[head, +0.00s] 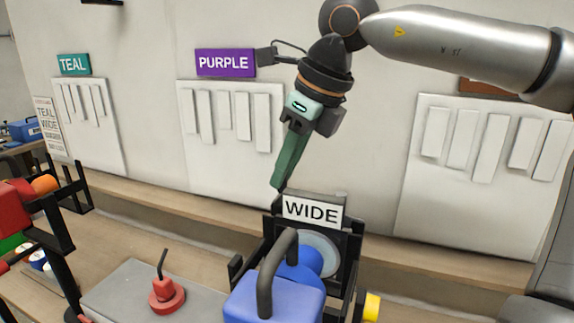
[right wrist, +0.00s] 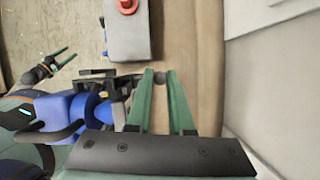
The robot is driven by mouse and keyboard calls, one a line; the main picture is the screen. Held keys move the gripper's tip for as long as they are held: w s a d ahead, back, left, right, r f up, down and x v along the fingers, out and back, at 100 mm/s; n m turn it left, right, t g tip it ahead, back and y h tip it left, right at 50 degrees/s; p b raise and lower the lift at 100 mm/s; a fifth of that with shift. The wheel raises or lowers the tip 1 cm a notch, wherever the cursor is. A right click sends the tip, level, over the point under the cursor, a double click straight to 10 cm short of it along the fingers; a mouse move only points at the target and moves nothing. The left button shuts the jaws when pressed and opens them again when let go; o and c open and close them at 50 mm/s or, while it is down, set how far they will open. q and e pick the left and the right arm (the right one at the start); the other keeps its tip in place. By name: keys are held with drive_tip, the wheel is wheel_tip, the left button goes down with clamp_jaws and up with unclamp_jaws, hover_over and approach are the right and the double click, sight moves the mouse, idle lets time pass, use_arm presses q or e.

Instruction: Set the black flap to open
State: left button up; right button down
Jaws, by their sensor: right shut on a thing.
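I cannot single out a black flap for certain. In the right wrist view a gripper with thin green fingers, seemingly my left one (right wrist: 60,56), shows small at the far left.
A blue block with a dark handle (head: 272,295) stands before the WIDE sign (head: 312,210). A grey box with a red knob (head: 166,296) is to its left. Slatted white panels hang under the TEAL (head: 74,65) and PURPLE (head: 225,63) signs; another panel (head: 480,165) is at right.

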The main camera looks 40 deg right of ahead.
idle(0.3)
drive_tip(key=c, duration=0.8)
unclamp_jaws()
drive_tip(key=v, duration=1.2)
drive_tip(key=shift+r, duration=0.25)
drive_tip(key=shift+s, duration=0.15)
